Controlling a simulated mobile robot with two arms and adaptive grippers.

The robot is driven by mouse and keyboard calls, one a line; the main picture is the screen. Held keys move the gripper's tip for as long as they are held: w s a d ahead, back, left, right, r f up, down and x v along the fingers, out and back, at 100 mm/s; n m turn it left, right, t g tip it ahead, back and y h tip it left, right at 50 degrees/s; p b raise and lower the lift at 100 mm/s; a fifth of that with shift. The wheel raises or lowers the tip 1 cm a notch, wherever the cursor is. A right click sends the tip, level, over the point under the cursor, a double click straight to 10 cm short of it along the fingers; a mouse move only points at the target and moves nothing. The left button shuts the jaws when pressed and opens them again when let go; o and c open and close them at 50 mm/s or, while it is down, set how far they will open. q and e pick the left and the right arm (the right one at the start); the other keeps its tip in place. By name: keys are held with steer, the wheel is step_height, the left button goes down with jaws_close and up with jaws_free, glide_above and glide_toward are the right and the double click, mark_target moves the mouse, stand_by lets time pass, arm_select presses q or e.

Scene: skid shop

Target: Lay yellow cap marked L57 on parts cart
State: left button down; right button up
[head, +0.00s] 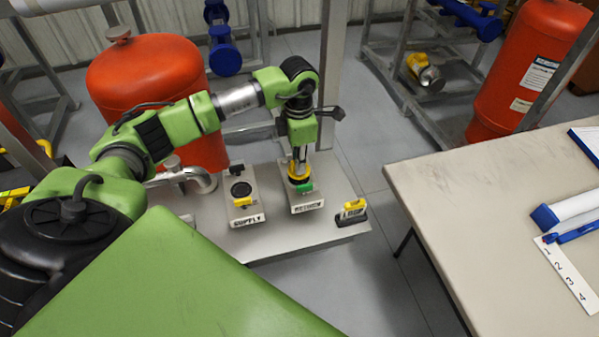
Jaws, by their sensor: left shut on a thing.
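My left gripper (299,160) points down over the right-hand block (307,207) on the grey skid plate. It is shut on a yellow cap (297,179), which sits at the top of that block; I cannot tell whether it still touches it. The L57 marking is too small to read. A beige-topped table (470,190), which may be the parts cart, stands at the right, well apart from the gripper. My right gripper is not in view.
A block marked SUPPLY (243,205) stands left of the gripper, and a small yellow-and-black item (352,211) stands to the right. A red tank (150,85) is behind my arm. A numbered strip (568,275) and blue-ended roll (570,208) lie on the table's right; its left part is clear.

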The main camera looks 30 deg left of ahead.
arm_select(q)
steer(key=shift+r+p, duration=1.15)
steer(key=shift+r, duration=1.1)
